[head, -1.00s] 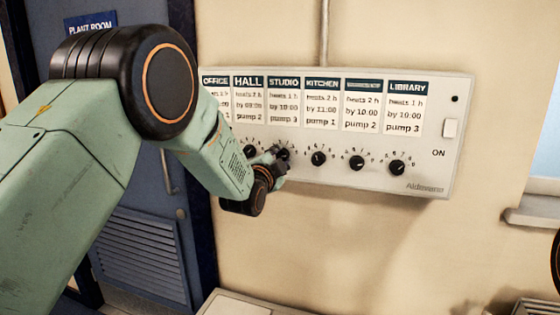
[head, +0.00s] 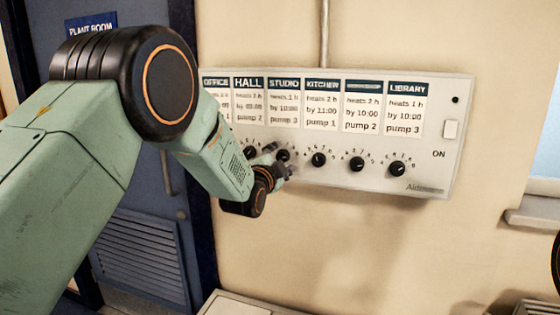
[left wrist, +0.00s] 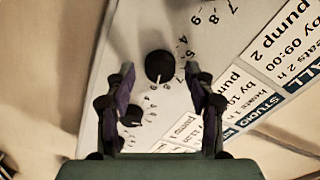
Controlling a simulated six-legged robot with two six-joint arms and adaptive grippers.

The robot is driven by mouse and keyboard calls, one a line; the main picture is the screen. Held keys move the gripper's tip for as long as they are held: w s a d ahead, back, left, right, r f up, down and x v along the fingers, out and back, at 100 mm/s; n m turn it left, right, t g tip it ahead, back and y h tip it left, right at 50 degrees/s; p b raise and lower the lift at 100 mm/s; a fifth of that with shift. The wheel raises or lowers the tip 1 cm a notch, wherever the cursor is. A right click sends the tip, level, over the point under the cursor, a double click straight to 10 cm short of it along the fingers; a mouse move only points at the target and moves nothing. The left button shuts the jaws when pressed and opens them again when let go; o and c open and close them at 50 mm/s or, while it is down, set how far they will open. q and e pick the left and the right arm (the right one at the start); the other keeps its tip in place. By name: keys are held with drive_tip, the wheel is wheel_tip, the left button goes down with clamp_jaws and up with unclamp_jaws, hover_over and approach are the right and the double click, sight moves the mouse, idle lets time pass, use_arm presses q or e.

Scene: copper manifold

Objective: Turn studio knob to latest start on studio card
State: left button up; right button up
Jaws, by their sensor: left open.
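The studio card (head: 283,105) on the white wall panel reads heats 1 h, by 10:00, pump 3. The black studio knob (head: 283,155) is below it, with its numbered dial. My left gripper (head: 278,161) is open just in front of and slightly below this knob. In the left wrist view the studio knob (left wrist: 159,66) lies between and beyond the tips of my left gripper (left wrist: 160,72), apparently untouched. A pale pointer mark shows at the knob's lower edge there. The number it points at is too small to tell. My right gripper is out of view.
The hall knob (head: 250,152) and kitchen knob (head: 319,160) flank the studio knob closely. A blue door (head: 140,200) stands at left.

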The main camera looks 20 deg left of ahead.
use_arm(q)
drive_tip(key=shift+s, duration=0.1)
drive_tip(key=s, duration=1.2)
drive_tip(key=shift+a, duration=0.25)
drive_tip(key=shift+w, duration=0.1)
drive_tip(key=s+f+n+g+b, duration=0.2)
drive_tip(key=s+f+n+g, duration=0.45)
drive_tip(key=f, duration=0.85)
drive_tip(key=s+f+n+g+b, duration=0.2)
drive_tip(key=s+f+n+g, duration=0.15)
drive_tip(key=s+f, duration=0.9)
drive_tip(key=s+f+n+g+b, duration=0.3)
drive_tip(key=s+f+g+b, duration=0.3)
drive_tip(key=s+f, duration=1.7)
drive_tip(key=s+g, duration=0.2)
drive_tip(key=s, duration=0.1)
drive_tip(key=shift+a+y, duration=0.3)
drive_tip(key=shift+a, duration=0.1)
